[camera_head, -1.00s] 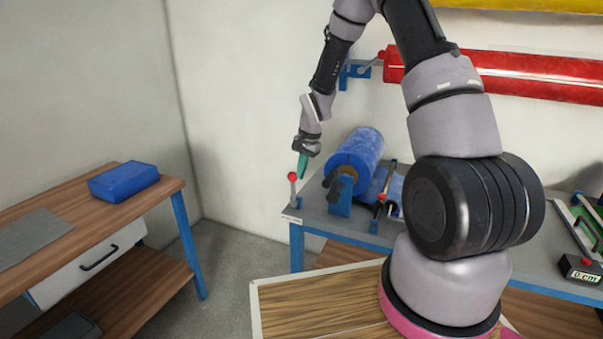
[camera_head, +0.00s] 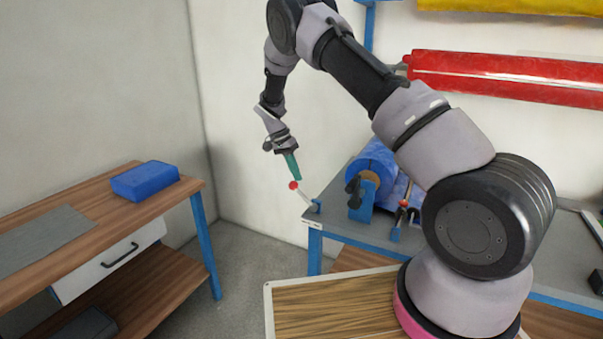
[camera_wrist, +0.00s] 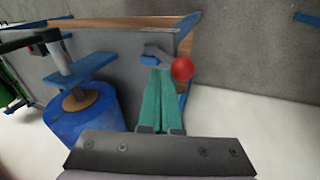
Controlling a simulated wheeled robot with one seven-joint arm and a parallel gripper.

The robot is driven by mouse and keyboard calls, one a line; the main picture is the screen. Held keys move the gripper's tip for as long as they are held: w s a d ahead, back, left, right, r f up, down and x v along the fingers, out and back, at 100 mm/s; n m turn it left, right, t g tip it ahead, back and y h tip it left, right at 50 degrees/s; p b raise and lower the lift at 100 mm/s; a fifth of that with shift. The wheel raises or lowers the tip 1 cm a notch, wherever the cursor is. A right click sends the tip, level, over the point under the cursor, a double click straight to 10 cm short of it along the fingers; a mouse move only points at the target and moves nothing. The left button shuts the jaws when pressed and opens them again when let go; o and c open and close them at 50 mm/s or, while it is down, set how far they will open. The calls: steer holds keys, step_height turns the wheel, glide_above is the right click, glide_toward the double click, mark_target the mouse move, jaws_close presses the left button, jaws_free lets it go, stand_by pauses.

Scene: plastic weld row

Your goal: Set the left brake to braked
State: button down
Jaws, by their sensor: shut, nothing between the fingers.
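The left brake lever is a pale rod with a red ball knob (camera_head: 293,185) on a small blue mount (camera_head: 317,206) at the left front corner of the grey bench. It leans far over to the left, its knob out past the bench edge. My gripper (camera_head: 297,178), with green fingers, is shut and empty, its tips right at the knob; I cannot tell if they touch. In the wrist view the red knob (camera_wrist: 183,68) is just right of the shut fingertips (camera_wrist: 160,70), and the lever's mount lies beyond them.
A blue roll (camera_head: 376,162) in a blue stand is right of the lever, with another red-knobbed lever (camera_head: 404,203) beside it. A wooden side table (camera_head: 150,190) with a blue block (camera_head: 145,180) stands at left. Floor between is clear.

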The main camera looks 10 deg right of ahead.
steer(key=shift+w+a+f, duration=0.4)
steer(key=shift+a+f, duration=0.15)
steer(key=shift+a, duration=0.2)
steer(key=shift+a+f, duration=0.1)
steer(key=shift+a, duration=0.1)
